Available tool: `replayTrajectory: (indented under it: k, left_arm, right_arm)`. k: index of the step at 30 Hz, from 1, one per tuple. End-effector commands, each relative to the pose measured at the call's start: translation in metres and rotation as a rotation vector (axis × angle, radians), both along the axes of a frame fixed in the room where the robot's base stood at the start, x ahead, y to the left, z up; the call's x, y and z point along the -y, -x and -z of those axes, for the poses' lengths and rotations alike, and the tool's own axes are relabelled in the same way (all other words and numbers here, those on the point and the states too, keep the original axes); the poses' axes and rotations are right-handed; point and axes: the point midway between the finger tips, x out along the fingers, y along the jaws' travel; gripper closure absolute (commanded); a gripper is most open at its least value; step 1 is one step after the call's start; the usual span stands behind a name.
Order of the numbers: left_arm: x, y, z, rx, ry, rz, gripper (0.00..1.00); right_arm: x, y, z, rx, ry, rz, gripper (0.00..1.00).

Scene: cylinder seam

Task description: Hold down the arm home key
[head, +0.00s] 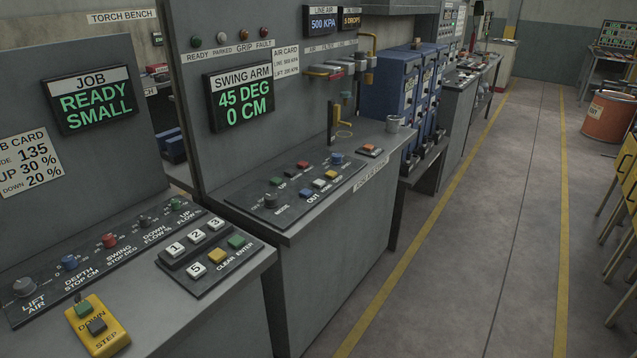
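The swing arm panel (300,183) lies on the sloped top of the middle grey console. It has a row of blue, yellow and white keys; the small lettering below appears to read OUT, HOME and a third word too small to be sure of. The yellow key (318,184) is nearest the apparent HOME word. A green key (277,181), a red key (303,166), a dark knob (271,201) and a blue knob (337,158) are also on it. The swing arm display (240,97) reads 45 DEG, 0 CM. Neither gripper is in view.
A nearer console at left has a JOB display (93,102) reading READY SMALL, a number keypad (205,240) and a yellow DOWN/STEP box (97,325). A separate orange-red button (371,149) sits right of the panel. The aisle floor (480,230) at right is clear.

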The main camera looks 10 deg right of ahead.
Motion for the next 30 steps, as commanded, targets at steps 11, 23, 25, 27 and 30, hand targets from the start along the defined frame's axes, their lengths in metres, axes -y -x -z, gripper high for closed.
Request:
replayTrajectory:
  k: [11,23,25,27,30]
  left_arm:
    - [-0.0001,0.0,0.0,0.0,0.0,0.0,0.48]
    - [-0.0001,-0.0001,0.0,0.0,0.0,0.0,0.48]
    - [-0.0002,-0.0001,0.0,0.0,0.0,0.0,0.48]
    - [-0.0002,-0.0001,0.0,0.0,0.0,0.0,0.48]
    - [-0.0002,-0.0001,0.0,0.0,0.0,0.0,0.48]
  right_arm:
    - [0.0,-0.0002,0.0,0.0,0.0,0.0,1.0]
    - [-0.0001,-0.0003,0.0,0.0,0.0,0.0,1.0]
    - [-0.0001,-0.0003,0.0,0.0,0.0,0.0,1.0]
    - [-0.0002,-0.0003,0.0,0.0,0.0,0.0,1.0]
    - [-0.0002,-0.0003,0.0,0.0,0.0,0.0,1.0]
